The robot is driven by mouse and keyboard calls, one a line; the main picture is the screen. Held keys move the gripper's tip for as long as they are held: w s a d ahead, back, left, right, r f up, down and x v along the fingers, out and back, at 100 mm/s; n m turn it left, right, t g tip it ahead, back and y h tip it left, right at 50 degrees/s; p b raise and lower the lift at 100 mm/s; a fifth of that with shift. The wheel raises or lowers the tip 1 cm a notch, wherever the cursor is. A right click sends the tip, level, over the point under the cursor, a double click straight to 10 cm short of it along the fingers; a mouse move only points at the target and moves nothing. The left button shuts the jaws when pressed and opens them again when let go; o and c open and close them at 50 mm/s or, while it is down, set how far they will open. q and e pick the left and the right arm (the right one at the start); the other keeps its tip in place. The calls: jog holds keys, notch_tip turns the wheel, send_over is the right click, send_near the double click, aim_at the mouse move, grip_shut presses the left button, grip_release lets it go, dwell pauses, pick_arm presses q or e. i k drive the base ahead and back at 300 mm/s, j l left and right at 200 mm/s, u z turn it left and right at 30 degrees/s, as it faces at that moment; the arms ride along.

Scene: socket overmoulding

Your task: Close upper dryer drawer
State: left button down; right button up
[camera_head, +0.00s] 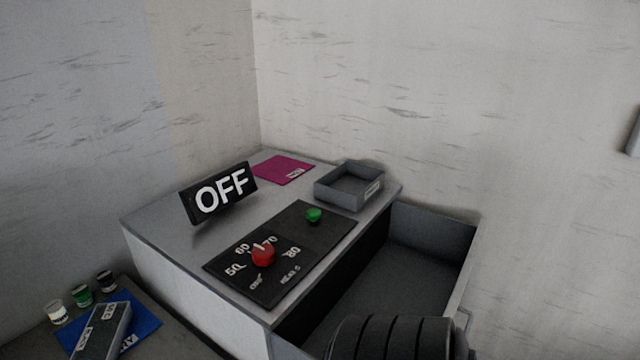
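The dryer (180,250) is a light grey cabinet with a flat top. Its upper drawer (430,232) is pulled out toward the right and stands open. The drawer's dark inside shows and looks empty where I can see it. The near end of the drawer is hidden or cut off at the bottom of the picture. Neither of my grippers shows in this view.
On the dryer top are a black OFF sign (219,193), a control panel (230,284) with red knob (263,256) and green button (314,215), a grey tray (333,195) and a magenta sheet (282,169). Walls stand behind. Lower left is a blue mat (146,320) with small jars.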

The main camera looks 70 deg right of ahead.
aim_at(424, 265)
jog(key=k+z, duration=0.2)
jog(key=z, duration=2.75)
